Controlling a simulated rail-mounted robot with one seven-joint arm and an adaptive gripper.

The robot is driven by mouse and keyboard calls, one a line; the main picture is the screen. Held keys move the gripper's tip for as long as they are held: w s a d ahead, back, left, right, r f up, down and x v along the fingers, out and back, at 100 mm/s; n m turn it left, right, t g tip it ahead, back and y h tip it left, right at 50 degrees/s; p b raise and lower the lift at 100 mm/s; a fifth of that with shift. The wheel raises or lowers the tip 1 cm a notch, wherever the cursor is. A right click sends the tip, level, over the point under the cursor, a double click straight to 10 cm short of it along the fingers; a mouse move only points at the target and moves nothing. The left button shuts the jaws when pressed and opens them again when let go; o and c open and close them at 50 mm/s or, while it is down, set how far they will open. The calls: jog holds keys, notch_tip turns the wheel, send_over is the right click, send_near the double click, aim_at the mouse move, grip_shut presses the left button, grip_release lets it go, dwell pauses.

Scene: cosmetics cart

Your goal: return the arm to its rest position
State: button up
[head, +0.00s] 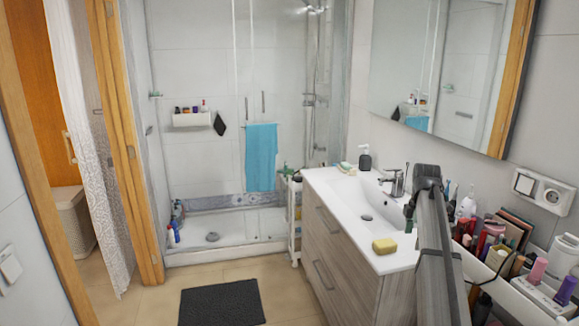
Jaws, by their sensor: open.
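My arm (434,245) shows at the lower right of the head view as a dark grey link. It rises steeply from the bottom edge to a dark rounded top in front of the washbasin counter's right end. I cannot make out my gripper or its fingertips in this view. No object is seen held by the visible part of the arm. The arm hides part of the counter and part of the cosmetics cart (535,296) on its right.
The cart carries several bottles, tubes and a pink-capped item (537,270). A dark mat (222,303) lies on otherwise open floor.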

jog(key=s+a+f+m, duration=0.4)
jog(key=s+f+m, duration=0.25)
jog(key=f, duration=0.65)
jog(key=s+a+f+m+g, duration=0.1)
jog(key=s+a+f+m, duration=0.5)
jog(key=f, duration=0.7)
jog(key=s+a+f+m, duration=0.35)
jog(key=s+f, duration=0.45)
jog(key=f, duration=0.5)
jog(key=s+a+f+g, duration=0.2)
jog(key=s+f, duration=0.3)
jog(key=s, duration=0.7)
jog(key=s+a+f+m+g, duration=0.1)
jog(key=s+a+f, duration=0.3)
jog(key=s, duration=0.9)
jog(key=s+a+f+m+g, duration=0.1)
jog(key=s+a+f+g, duration=0.2)
jog(key=s+f, duration=0.4)
jog(key=s, duration=0.6)
jog(key=shift+a+f, duration=0.2)
jog(key=shift+f, duration=0.15)
